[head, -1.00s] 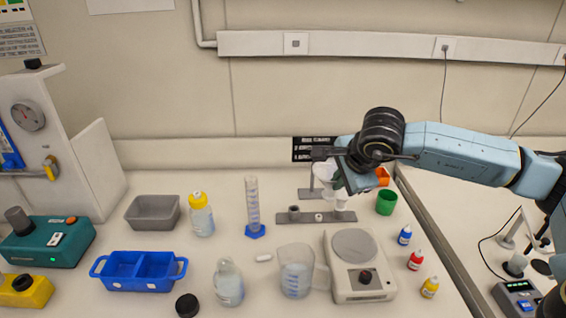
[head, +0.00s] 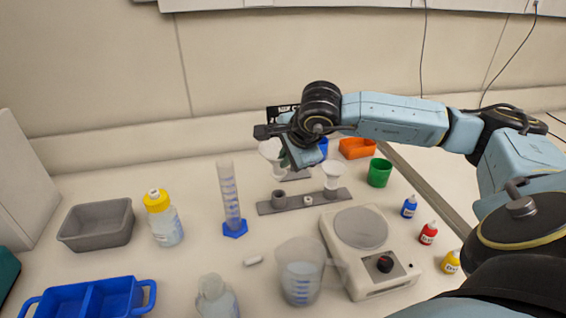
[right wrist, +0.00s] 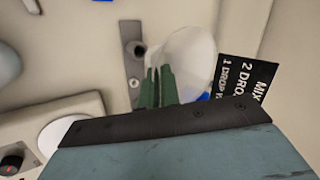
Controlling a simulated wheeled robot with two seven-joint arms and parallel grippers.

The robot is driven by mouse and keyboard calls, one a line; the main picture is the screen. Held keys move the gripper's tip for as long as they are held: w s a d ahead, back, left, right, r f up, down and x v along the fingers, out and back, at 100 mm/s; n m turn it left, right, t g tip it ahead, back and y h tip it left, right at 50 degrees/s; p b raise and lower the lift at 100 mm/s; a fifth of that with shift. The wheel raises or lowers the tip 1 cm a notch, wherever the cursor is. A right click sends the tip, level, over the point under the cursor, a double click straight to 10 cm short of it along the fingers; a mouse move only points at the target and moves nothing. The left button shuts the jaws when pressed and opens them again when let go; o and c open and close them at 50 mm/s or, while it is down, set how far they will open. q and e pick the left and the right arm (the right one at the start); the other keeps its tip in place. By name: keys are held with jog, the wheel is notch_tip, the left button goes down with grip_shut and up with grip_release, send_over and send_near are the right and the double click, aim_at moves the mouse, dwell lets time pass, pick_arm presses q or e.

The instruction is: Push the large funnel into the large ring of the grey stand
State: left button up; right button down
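The large funnel (head: 268,149) is whitish and translucent. My right gripper (head: 283,158) appears shut on it, holding it tilted above the back-left part of the grey stand. In the right wrist view the green fingers (right wrist: 158,88) are close together against the wide funnel cone (right wrist: 192,58); the exact grip point is hidden. The grey stand (head: 305,201) is a long flat bar with an empty grey ring (head: 278,198) at its left end, which also shows in the right wrist view (right wrist: 138,49). The funnel is apart from this ring. My left gripper is out of view.
A smaller white funnel (head: 331,172) stands at the stand's right end. A scale (head: 362,250) and a beaker (head: 299,275) are in front; a blue-footed cylinder (head: 230,200) stands left. Green (head: 379,173) and orange (head: 357,147) containers are to the right. A black sign (right wrist: 247,78) is behind.

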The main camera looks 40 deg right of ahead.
aim_at(282, 177)
jog(key=shift+f, duration=0.25)
jog(key=shift+f+b, duration=0.95)
jog(key=shift+f, duration=0.9)
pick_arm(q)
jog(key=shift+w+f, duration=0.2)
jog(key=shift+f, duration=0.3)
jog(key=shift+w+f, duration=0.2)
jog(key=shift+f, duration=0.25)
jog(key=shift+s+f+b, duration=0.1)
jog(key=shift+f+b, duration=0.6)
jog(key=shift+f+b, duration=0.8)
pick_arm(e)
jog(key=shift+f, duration=0.55)
pick_arm(q)
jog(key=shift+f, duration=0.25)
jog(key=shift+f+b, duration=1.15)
jog(key=shift+b, duration=0.2)
pick_arm(e)
jog(key=shift+f, duration=0.75)
jog(key=c, duration=1.6)
grip_release()
